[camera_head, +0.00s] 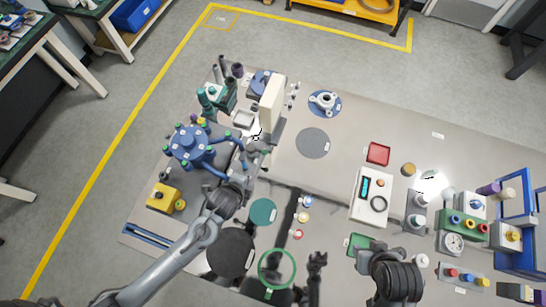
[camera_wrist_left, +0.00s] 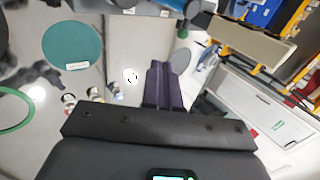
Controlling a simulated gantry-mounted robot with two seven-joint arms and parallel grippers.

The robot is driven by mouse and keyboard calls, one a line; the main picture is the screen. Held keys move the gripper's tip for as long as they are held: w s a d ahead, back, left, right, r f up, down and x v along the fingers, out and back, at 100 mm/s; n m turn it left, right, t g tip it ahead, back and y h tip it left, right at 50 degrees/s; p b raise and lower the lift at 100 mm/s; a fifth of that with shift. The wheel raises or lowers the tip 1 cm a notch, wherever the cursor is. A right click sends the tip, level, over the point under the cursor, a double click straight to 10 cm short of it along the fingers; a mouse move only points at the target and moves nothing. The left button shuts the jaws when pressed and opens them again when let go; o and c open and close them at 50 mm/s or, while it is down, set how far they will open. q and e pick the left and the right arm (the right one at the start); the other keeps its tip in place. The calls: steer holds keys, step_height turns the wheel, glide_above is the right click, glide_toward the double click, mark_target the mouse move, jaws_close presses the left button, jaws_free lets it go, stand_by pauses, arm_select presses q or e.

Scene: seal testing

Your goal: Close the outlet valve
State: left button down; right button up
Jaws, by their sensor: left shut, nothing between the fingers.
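A blue round fixture (camera_head: 190,145) with several arms and green-tipped knobs stands on a dark plate at the left of the table. I cannot tell which part is the outlet valve. My left gripper (camera_head: 244,186) is just right of and below this fixture, pointing away from me. Its fingers are small and partly hidden there. In the left wrist view its dark purple fingers (camera_wrist_left: 165,85) are shut together and empty. My right arm's black wrist (camera_head: 396,277) is at the lower right; its fingertips are not clear.
A yellow box (camera_head: 162,197) stands left of the gripper. A teal disc (camera_head: 263,211) and small bottles (camera_head: 304,217) lie to its right, and a green ring (camera_head: 277,268) is nearer. A white device (camera_head: 371,194) stands at centre right. The table's far middle is mostly free.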

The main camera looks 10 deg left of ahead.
arm_select(q)
steer(key=w, duration=0.1)
steer(key=w+f+b, duration=0.1)
steer(key=w+b, duration=0.1)
steer(key=shift+a+f+t, duration=0.1)
steer(key=shift+f+t, duration=0.2)
arm_select(e)
steer(key=f, duration=0.4)
steer(key=shift+s+a, duration=0.25)
steer(key=shift+a, duration=0.05)
arm_select(q)
steer(key=b, duration=0.2)
glide_toward(263, 154)
steer(key=x, duration=0.6)
steer(key=shift+w+f, duration=0.15)
steer(key=shift+f, duration=0.05)
arm_select(e)
steer(key=shift+w+d+f, duration=0.1)
steer(key=shift+f, duration=0.45)
arm_select(q)
steer(key=shift+a+p, duration=0.1)
steer(key=shift+p, duration=0.2)
arm_select(e)
steer(key=shift+d+r, duration=0.1)
